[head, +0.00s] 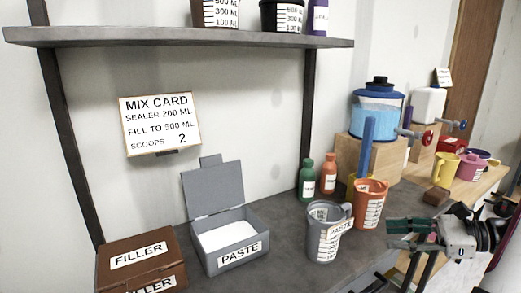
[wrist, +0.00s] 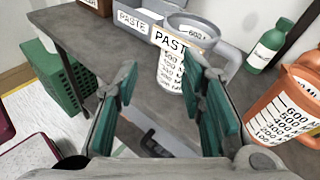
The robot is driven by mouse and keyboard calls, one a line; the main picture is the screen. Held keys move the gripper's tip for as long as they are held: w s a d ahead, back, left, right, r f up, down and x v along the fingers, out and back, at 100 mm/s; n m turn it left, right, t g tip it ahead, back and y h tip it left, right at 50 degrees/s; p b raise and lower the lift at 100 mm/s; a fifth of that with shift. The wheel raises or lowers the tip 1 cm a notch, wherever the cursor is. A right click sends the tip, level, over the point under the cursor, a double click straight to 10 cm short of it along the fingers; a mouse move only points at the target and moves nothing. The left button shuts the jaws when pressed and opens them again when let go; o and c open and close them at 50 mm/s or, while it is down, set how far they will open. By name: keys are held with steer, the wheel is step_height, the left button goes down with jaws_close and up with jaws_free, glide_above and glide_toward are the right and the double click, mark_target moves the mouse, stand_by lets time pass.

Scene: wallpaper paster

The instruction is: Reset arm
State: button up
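My gripper (head: 392,234) is at the right of the head view, beside the grey paste jug (head: 325,238) and near the orange measuring jug (head: 368,208). In the wrist view, the green-padded fingers (wrist: 165,75) are spread apart with nothing held between them. The grey jug (wrist: 170,72) stands upright on the bench beyond the fingertips, with a PASTE label and a scale. The orange jug (wrist: 285,105) stands to its right.
The open PASTE box (head: 230,240) holds white powder beside the closed brown FILLER box (head: 138,262). Green (head: 306,178) and orange bottles (head: 329,174) stand behind the jugs. A blue-filled dispenser (head: 376,112) sits on a wooden block. A shelf (head: 180,37) spans above.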

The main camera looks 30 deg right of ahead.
steer(key=a+r+n+g+h+p, duration=0.1)
steer(key=a+r+n+g, duration=0.25)
steer(key=a, duration=0.35)
steer(key=a+r+n+g+p, duration=0.2)
steer(key=a+r+n+g, duration=0.1)
steer(key=a+n, duration=0.3)
steer(key=a+r+n+g+h+p, duration=0.1)
steer(key=a+r+n+g, duration=0.25)
steer(key=a, duration=0.45)
steer(key=s+a+r+n+t+h+p, duration=0.2)
steer(key=s+a+r+n+h+p, duration=0.3)
steer(key=s+a+n, duration=0.5)
step_height(320, 180, up, 3)
steer(key=n+h, duration=0.2)
steer(key=n, duration=0.1)
steer(key=shift+a, duration=0.1)
